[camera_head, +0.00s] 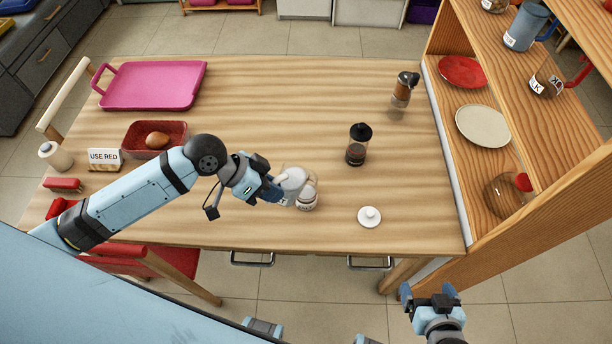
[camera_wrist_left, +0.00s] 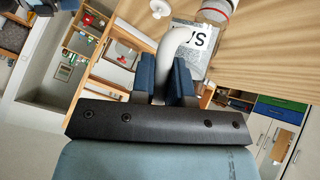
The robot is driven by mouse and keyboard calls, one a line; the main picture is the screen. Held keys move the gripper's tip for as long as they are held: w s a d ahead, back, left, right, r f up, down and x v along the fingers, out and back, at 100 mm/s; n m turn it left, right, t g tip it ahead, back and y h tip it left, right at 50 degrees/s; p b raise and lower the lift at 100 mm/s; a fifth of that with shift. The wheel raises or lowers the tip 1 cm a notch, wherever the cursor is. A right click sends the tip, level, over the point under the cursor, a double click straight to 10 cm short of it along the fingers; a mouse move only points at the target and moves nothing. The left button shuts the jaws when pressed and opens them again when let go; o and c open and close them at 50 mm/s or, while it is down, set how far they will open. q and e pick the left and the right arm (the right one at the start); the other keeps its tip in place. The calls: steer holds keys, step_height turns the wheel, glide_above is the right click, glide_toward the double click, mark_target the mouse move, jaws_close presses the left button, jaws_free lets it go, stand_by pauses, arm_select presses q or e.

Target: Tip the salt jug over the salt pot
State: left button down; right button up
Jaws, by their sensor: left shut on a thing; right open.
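The salt jug (camera_head: 292,178) is whitish and held up at the table's front middle, and it looks tilted. My left gripper (camera_head: 276,193) is shut on its white handle, which shows between the blue fingers (camera_wrist_left: 172,80) in the left wrist view. A label with the letters "SA" on the jug (camera_wrist_left: 192,42) shows there too. The salt pot (camera_head: 308,203), a small labelled jar, stands on the table just below and right of the jug, partly hidden by it. Whether anything pours cannot be seen. My right gripper (camera_head: 430,292) is open and empty, off the table's front edge.
A white knobbed lid (camera_head: 369,217) lies right of the pot. A red basket (camera_head: 170,128), a "USE RED" sign (camera_head: 104,158) and a pink tray (camera_head: 150,86) are left. A wooden shelf (camera_head: 458,190) bounds the right.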

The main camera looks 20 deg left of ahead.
mark_target(283, 177)
arm_select(q)
steer(key=shift+w+d+r+p, duration=0.15)
steer(key=shift+w+r+p, duration=0.15)
steer(key=shift+r+p, duration=0.3)
stand_by(0.3)
steer(key=shift+w+d+n+g+y, duration=0.25)
steer(key=shift+w+g+y, duration=0.25)
steer(key=shift+g, duration=0.4)
stand_by(1.6)
steer(key=shift+w+d+r+n+g+y+p, duration=0.1)
steer(key=shift+w+r+n+g+y+p, duration=0.25)
steer(key=shift+r+g+p, duration=0.3)
stand_by(1.9)
steer(key=shift+w+d+f+g+y, duration=0.15)
steer(key=shift+w+f+g+y, duration=0.15)
steer(key=shift+g, duration=0.25)
stand_by(1.5)
